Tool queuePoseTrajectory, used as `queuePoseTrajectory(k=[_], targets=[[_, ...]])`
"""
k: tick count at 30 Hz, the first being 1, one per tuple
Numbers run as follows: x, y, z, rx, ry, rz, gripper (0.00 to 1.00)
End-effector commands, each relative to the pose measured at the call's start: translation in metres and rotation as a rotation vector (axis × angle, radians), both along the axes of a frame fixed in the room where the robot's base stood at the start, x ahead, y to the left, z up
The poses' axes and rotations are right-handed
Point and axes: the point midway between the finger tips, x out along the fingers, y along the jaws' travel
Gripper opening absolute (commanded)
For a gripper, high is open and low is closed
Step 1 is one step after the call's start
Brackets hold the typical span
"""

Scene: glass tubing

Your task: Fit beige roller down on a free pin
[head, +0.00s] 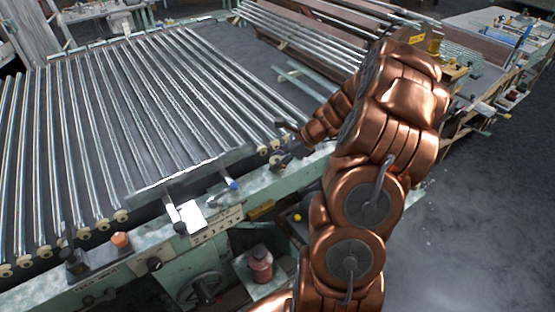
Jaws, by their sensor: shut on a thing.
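My gripper (285,150) is at the far end of the copper arm, just above the front edge of the tube bed, right of centre. It is small and dark here. It is shut on what seems to be a beige roller (275,160), only partly seen at the fingers. I cannot tell whether this roller touches a pin. Another small beige roller (262,150) is close to its left. More beige rollers (122,215) line the front edge at the left, under the ends of the tubes. Individual pins are too small to make out.
Long shiny glass tubes (130,110) lie side by side across the bed. A green machine rail (190,235) runs along the front with knobs and a white plate (198,217). An orange knob-like piece (120,241) stands on it. Racks of tubing (310,45) are behind my arm.

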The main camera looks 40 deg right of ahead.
Motion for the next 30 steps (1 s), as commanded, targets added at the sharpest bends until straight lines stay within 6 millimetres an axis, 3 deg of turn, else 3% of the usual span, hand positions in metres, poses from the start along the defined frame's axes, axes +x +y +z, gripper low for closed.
queuePoseTrajectory(k=[1, 2, 10, 22, 30], targets=[[0.0, 0.0, -0.002, 0.0, 0.001, 0.001, 0.13], [0.0, 0.0, -0.002, 0.0, 0.0, 0.0, 0.46], [0.0, 0.0, -0.001, 0.0, 0.0, 0.0, 0.74], [-0.001, -0.002, 0.001, 0.0, -0.001, -0.001, 0.75], [-0.017, -0.023, 0.03, -0.007, -0.003, -0.003, 0.75]])
